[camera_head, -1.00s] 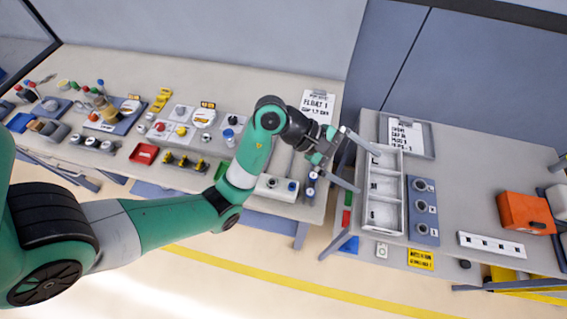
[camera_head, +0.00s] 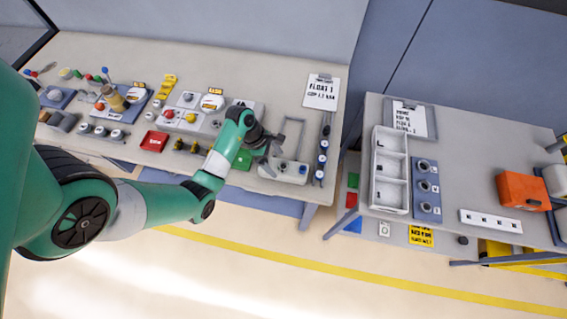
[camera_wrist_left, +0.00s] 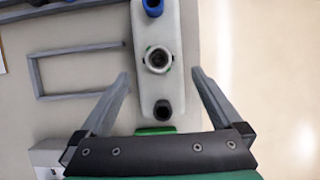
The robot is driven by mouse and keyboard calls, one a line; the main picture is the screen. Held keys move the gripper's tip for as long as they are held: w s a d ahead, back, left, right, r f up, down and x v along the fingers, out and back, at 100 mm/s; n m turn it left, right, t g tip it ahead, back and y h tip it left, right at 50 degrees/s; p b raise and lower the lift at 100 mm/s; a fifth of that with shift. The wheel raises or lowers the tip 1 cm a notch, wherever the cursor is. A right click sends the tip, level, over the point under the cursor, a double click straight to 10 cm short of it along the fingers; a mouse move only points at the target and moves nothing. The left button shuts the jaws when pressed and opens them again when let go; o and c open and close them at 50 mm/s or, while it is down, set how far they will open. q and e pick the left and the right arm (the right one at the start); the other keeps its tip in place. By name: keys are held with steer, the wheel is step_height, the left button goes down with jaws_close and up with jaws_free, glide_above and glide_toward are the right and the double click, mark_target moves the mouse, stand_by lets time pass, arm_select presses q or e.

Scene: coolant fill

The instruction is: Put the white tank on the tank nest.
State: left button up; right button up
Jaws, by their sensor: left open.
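The white tank (camera_head: 295,173) is a long white body lying near the front edge of the left table. In the left wrist view the tank (camera_wrist_left: 158,90) shows a blue cap, a round ringed port in the middle and a dark port. My left gripper (camera_head: 270,152) is above the tank's left part in the head view. In the wrist view the left gripper (camera_wrist_left: 160,74) is open, with one finger on each side of the tank and no visible grip. A grey rectangular frame (camera_wrist_left: 36,75), possibly the tank nest, lies empty beside the tank; it also shows behind the tank in the head view (camera_head: 301,131).
Blue-capped bottles (camera_head: 321,159) stand right of the tank. A green block (camera_head: 243,159) lies to its left, with a red tray (camera_head: 154,141) further left. A gap separates this table from the right one, which holds a white compartment tray (camera_head: 376,168).

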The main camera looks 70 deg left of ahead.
mark_target(279, 165)
arm_select(q)
steer(key=b+x, duration=0.1)
steer(key=x, duration=0.4)
steer(key=shift+w+d+b, duration=0.15)
steer(key=shift+w+b, duration=0.05)
steer(key=shift+b, duration=0.1)
jaws_close()
